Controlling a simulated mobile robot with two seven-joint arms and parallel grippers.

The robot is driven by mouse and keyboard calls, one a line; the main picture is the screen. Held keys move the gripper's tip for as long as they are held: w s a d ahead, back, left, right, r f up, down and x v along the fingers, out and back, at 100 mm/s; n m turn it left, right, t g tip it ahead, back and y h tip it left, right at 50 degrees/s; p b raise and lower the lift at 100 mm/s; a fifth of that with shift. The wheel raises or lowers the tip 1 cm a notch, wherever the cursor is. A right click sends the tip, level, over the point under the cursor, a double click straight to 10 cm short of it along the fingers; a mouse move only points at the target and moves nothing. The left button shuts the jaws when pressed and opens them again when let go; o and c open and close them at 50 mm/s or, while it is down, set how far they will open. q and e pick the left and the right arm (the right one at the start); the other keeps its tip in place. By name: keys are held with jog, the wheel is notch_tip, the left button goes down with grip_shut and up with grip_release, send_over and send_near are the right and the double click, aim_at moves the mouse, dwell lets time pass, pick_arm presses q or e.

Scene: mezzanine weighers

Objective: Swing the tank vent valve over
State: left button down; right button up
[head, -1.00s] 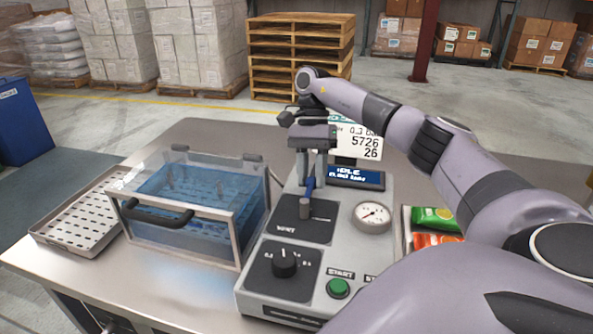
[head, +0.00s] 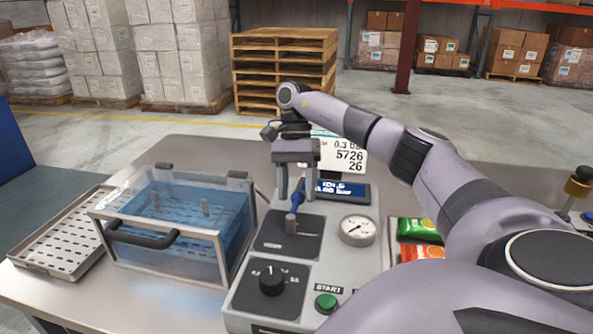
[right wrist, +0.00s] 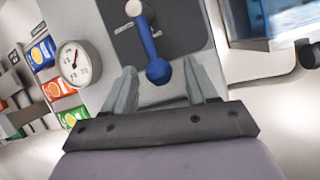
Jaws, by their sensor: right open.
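The tank vent valve is a blue lever (head: 299,196) on a grey pivot, set on a dark plate on the grey control console (head: 365,262). Its blue knob also shows in the right wrist view (right wrist: 158,70), between the fingers. My right gripper (head: 297,197) points down over the valve. It is open, with one finger on each side of the lever's knob end and gaps visible on both sides. The clear tank (head: 180,225) of blue liquid stands left of the console. My left gripper is not in view.
A perforated metal tray (head: 62,235) lies left of the tank. A pressure gauge (head: 358,230), a black knob (head: 272,280) and a green start button (head: 326,303) sit on the console. Coloured packets (head: 418,229) lie to its right. A small display (head: 343,190) stands behind the valve.

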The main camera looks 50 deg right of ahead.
jog(key=p+v, duration=0.3)
jog(key=v, duration=0.4)
jog(key=shift+s+a+f, duration=0.1)
dwell(0.6)
